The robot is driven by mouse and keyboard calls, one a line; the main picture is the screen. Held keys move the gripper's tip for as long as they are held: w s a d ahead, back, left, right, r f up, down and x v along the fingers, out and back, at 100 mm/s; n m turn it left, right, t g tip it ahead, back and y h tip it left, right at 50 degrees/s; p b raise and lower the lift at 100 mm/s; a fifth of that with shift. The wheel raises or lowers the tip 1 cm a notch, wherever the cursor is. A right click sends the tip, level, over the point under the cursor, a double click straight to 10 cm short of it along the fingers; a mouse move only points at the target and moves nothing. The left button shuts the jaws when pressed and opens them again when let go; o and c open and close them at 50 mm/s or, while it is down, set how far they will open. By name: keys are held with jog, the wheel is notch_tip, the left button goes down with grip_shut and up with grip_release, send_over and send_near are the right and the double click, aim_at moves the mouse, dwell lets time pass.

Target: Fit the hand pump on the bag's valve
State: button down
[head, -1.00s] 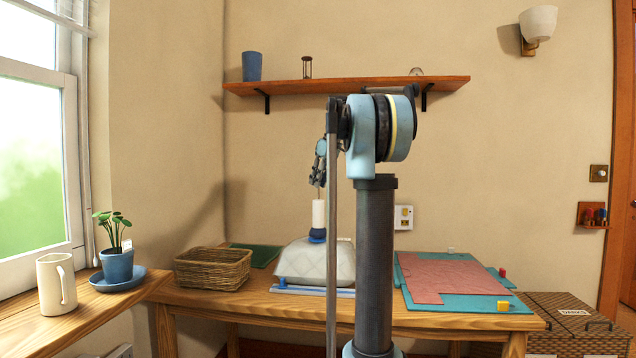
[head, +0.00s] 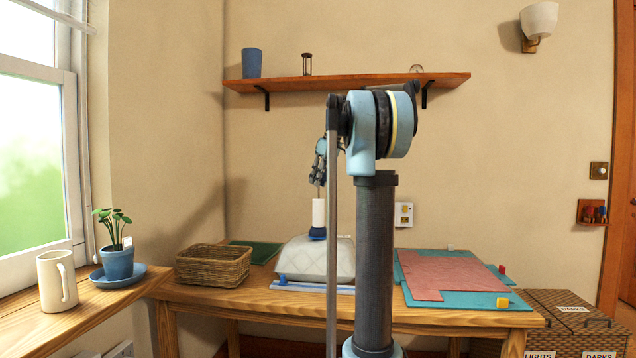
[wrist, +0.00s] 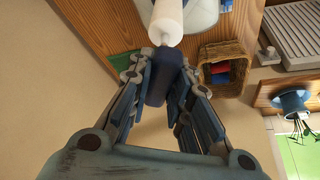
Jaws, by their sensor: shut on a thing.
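The hand pump has a white barrel (head: 318,212), a blue foot (head: 317,233) and a dark blue handle (wrist: 160,85). My gripper (head: 319,184) is shut on the handle from above; in the wrist view its fingers (wrist: 165,72) lie on both sides of it. The pump is upright over the pale quilted bag (head: 300,259), which lies on the table. The blue foot is at the bag's top edge. The valve cannot be made out, and I cannot tell whether the foot sits on it. My arm hides part of the bag.
A wicker basket (head: 213,266) stands left of the bag on the wooden table (head: 240,297). A pink sheet on a teal mat (head: 470,318) lies to the right. A potted plant (head: 117,263) and a cream mug (head: 55,281) stand at the left. A shelf (head: 350,82) is above.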

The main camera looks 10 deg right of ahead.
dwell(0.4)
jog(key=c, duration=1.4)
grip_release()
jog(key=v, duration=1.1)
jog(key=shift+s+r, duration=0.15)
jog(key=shift+r, duration=0.2)
jog(key=shift+d, duration=0.15)
jog(key=s+a+f+m+h, duration=0.1)
jog(key=s+f+m, duration=0.1)
jog(key=s+f, duration=1.1)
jog(key=s+a+f+m+h, duration=0.1)
jog(key=s+f+m, duration=0.2)
jog(key=s+f, duration=1.1)
jog(key=s+a+f+m+g+h, duration=0.1)
jog(key=s+f+m, duration=0.2)
jog(key=s+f, duration=1)
notch_tip(320, 180, down, 13)
jog(key=shift+s+r, duration=0.2)
jog(key=shift+s, duration=0.2)
